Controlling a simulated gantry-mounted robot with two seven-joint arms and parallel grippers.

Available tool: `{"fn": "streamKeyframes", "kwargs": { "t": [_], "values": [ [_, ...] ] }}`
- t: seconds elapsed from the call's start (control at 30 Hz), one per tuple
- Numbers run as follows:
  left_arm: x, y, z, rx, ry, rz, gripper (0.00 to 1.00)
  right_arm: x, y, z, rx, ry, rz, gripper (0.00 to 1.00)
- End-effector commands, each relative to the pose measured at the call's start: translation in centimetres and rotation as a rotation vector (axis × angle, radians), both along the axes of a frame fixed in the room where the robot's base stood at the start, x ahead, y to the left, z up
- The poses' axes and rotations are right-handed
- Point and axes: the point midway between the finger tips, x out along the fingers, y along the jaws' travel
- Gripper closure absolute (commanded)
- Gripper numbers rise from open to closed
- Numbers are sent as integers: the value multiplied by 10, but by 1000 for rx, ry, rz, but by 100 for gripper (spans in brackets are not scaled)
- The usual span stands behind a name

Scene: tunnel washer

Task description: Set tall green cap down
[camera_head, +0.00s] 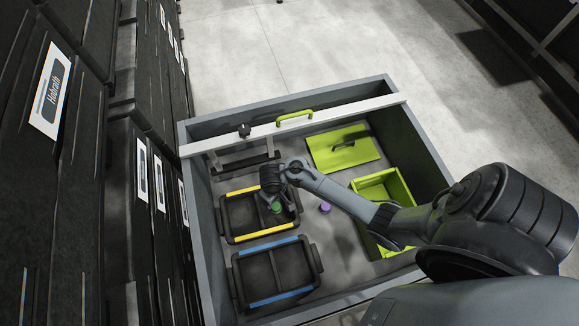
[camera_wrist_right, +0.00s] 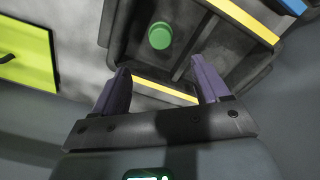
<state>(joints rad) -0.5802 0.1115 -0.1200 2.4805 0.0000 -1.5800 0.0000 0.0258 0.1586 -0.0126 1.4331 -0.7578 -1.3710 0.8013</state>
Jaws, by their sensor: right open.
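The green cap (camera_head: 276,208) is in the right compartment of the black tray with yellow edges (camera_head: 262,235). In the right wrist view the cap (camera_wrist_right: 160,36) shows as a round green top, ahead of my fingertips and apart from them. How tall it is cannot be seen from above. My right gripper (camera_head: 274,196) is over this tray, its fingers (camera_wrist_right: 160,68) spread apart with nothing between them. My left gripper is in neither view.
A black tray with blue edges (camera_head: 248,250) is beside the yellow-edged one. A small purple object (camera_head: 325,207) stands on the grey bin floor. A green lid (camera_head: 325,155) and an open green box (camera_head: 402,190) are at right. Grey bin walls (camera_head: 206,235) and a crossbar (camera_head: 350,108) surround these.

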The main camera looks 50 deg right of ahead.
Motion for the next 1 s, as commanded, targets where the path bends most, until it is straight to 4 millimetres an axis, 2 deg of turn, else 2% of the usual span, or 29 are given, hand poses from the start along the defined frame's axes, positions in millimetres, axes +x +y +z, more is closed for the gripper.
{"fn": "streamKeyframes", "kwargs": {
  "t": [0.17,0.5,0.63,0.8,1.0],
  "values": [
    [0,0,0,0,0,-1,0,-23,10,31,-34,-74,66,25],
    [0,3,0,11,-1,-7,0,-93,34,139,-36,-215,177,25],
    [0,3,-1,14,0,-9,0,-114,38,174,-18,-248,197,25],
    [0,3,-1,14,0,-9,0,-130,40,199,0,-271,210,25],
    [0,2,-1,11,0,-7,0,-134,40,205,5,-277,213,25]
  ]
}}
